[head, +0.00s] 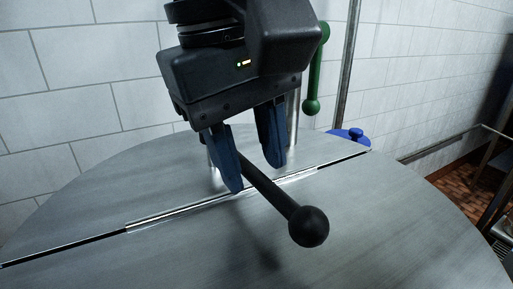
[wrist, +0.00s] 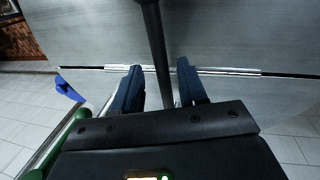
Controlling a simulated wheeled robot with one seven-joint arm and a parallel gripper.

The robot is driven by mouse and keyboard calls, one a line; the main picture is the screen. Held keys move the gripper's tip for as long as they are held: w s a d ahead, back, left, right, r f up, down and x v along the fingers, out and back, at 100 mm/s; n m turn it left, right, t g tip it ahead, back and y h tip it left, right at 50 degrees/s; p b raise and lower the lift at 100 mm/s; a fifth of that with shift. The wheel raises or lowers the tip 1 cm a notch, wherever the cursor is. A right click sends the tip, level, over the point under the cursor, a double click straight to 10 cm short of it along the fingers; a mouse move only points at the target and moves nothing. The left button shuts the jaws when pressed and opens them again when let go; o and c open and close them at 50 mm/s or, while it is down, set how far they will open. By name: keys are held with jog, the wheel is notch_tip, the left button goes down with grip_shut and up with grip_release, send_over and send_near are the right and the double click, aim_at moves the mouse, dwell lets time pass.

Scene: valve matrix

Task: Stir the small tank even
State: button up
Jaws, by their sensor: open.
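A grey metal tank lid (head: 380,215) fills the lower part of the head view, with a hinge line across it. A black lever with a round ball end (head: 309,227) stands out above the lid toward the camera. My gripper (head: 255,180) is open, its blue fingers pointing down on either side of the lever's bar. In the wrist view the black bar (wrist: 156,50) runs between the two fingers (wrist: 160,78), with a gap visible on each side. The bar's far end is hidden behind my gripper in the head view.
A green lever (head: 314,75) hangs on a post behind the lid at the right. A blue knob or handle (head: 349,135) sits at the lid's back edge. A white tiled wall is behind. The lid around the lever is clear.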

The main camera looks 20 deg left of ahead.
aim_at(264, 176)
notch_tip(264, 176, up, 8)
jog(key=s, duration=0.1)
jog(key=shift+s+a+f+b, duration=0.15)
jog(key=shift+a+b, duration=0.3)
jog(key=d+f+y+b, duration=0.2)
jog(key=shift+w+d+g+y, duration=0.25)
jog(key=shift+w+g+y, duration=0.05)
jog(key=shift+g, duration=0.1)
jog(key=shift+w+a+f+m+y+b, duration=0.15)
jog(key=shift+f+y, duration=0.45)
jog(key=shift+f, duration=0.35)
jog(key=shift+w+f+m+y+b, duration=0.15)
jog(key=shift+f+y, duration=0.45)
jog(key=shift+f, duration=0.4)
jog(key=shift+w+a+f+y, duration=0.15)
jog(key=shift+f+y, duration=0.45)
jog(key=shift+f, duration=0.35)
